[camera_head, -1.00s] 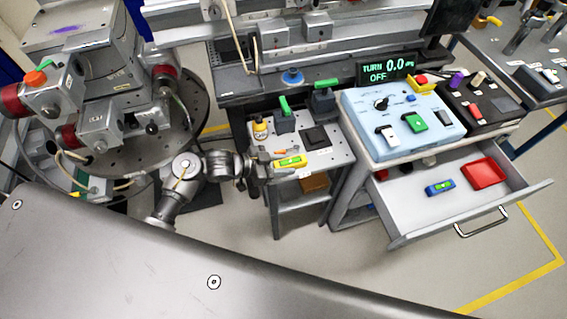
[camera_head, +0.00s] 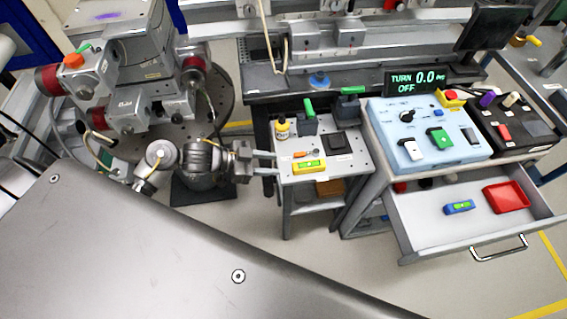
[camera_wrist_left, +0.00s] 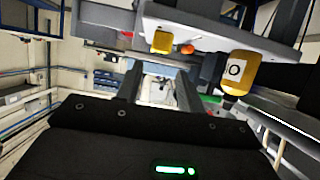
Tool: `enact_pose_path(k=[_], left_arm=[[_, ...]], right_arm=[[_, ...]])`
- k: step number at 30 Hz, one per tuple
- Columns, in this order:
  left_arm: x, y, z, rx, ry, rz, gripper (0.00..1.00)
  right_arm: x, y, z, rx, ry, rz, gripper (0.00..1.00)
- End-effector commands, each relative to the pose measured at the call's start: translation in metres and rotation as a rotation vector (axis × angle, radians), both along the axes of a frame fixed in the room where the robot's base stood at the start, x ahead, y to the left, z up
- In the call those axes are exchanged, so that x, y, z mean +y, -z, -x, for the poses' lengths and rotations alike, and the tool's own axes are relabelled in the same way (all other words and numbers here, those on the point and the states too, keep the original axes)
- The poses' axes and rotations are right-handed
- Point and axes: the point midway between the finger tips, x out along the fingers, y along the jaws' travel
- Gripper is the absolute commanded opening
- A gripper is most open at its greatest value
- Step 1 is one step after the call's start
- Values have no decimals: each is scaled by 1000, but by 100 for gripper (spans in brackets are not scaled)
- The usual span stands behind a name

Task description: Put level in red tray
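A yellow level (camera_head: 309,166) with a green vial lies on the small grey cart top (camera_head: 345,168), near its front left. It also appears as a yellow block in the left wrist view (camera_wrist_left: 162,42). A blue level (camera_head: 459,207) lies in the open drawer, left of the red tray (camera_head: 506,197), which looks empty. My left gripper (camera_head: 266,163) is open and empty at the cart's left edge, its fingers pointing right towards the yellow level and apart from it. Its two fingers (camera_wrist_left: 158,88) stand apart in the wrist view. My right gripper is not in view.
An orange piece (camera_head: 299,155), a yellow bottle (camera_head: 282,128), a green-handled block (camera_head: 307,122) and a black pad (camera_head: 338,143) are near the yellow level. The open drawer (camera_head: 420,235) juts out under the blue control box (camera_head: 428,136).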

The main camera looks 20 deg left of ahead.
Motion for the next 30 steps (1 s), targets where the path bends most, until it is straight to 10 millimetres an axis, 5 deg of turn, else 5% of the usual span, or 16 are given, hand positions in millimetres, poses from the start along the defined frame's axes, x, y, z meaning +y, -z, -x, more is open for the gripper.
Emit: enact_pose_path(k=[20,23,26,30], left_arm=[[10,3,4,14,-18,8,38],[15,33,-5,64,-95,32,38],[25,91,-11,153,-230,48,38],[43,225,23,356,-473,-15,38]], right_arm=[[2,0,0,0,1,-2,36],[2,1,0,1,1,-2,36],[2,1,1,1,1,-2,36],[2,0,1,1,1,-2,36]])
